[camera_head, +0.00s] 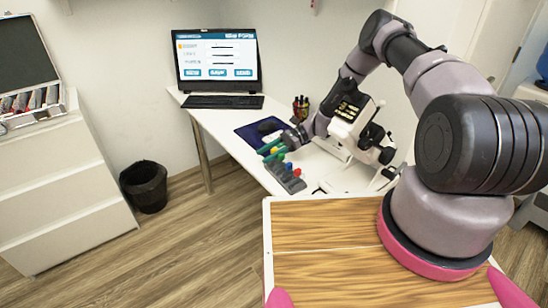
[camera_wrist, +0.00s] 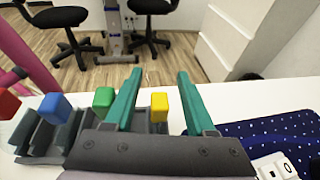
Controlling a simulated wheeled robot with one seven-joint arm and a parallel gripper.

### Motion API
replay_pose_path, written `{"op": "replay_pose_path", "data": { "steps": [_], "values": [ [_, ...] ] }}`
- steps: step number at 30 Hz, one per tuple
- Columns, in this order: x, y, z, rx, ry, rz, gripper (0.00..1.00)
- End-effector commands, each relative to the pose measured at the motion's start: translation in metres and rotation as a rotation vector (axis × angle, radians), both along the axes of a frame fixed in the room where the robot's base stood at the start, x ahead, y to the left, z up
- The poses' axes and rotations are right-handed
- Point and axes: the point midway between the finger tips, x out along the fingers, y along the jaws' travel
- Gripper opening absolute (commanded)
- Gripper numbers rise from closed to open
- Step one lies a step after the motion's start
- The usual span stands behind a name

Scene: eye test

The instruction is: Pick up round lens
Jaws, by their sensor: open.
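I cannot make out a round lens for certain in either view. A dark grey rack (camera_head: 287,179) on the white table holds small coloured blocks: red (camera_wrist: 8,104), blue (camera_wrist: 55,107), green (camera_wrist: 103,100) and yellow (camera_wrist: 159,107). My gripper (camera_head: 270,151) is at the far end of this rack. Its two green fingers are apart in the wrist view (camera_wrist: 159,76). The yellow block shows in the gap between them, not visibly touched by either finger. What is below the yellow block is hidden by the gripper body.
A white instrument (camera_head: 351,125) stands right of my gripper, close to my arm. A dark blue mat (camera_head: 248,136) lies left of it. A monitor (camera_head: 217,58) and keyboard (camera_head: 222,102) stand farther back. A pen holder (camera_head: 300,107) is behind. A black bin (camera_head: 146,187) stands on the floor.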

Motion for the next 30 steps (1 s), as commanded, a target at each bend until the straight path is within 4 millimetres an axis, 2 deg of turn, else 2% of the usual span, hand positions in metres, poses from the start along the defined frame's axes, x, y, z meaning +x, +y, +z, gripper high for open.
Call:
{"op": "replay_pose_path", "data": {
  "steps": [5,6,8,9,10,19,22,26,30],
  "values": [
    [0.0,0.0,0.0,-0.001,-0.001,-0.001,0.55],
    [0.0,0.0,0.0,-0.001,-0.001,-0.001,0.48],
    [0.0,0.0,0.0,-0.001,-0.001,-0.001,0.25],
    [0.0,0.0,0.0,-0.001,-0.001,-0.001,0.1],
    [0.0,0.0,0.0,-0.001,-0.001,-0.001,0.0],
    [0.0,0.0,0.0,-0.001,-0.001,-0.001,0.0],
    [0.001,0.0,0.006,0.0,-0.002,-0.002,0.0],
    [0.001,0.0,0.027,-0.001,-0.004,0.0,0.0],
    [0.001,0.0,0.057,-0.001,-0.004,0.0,0.0]
  ]
}}
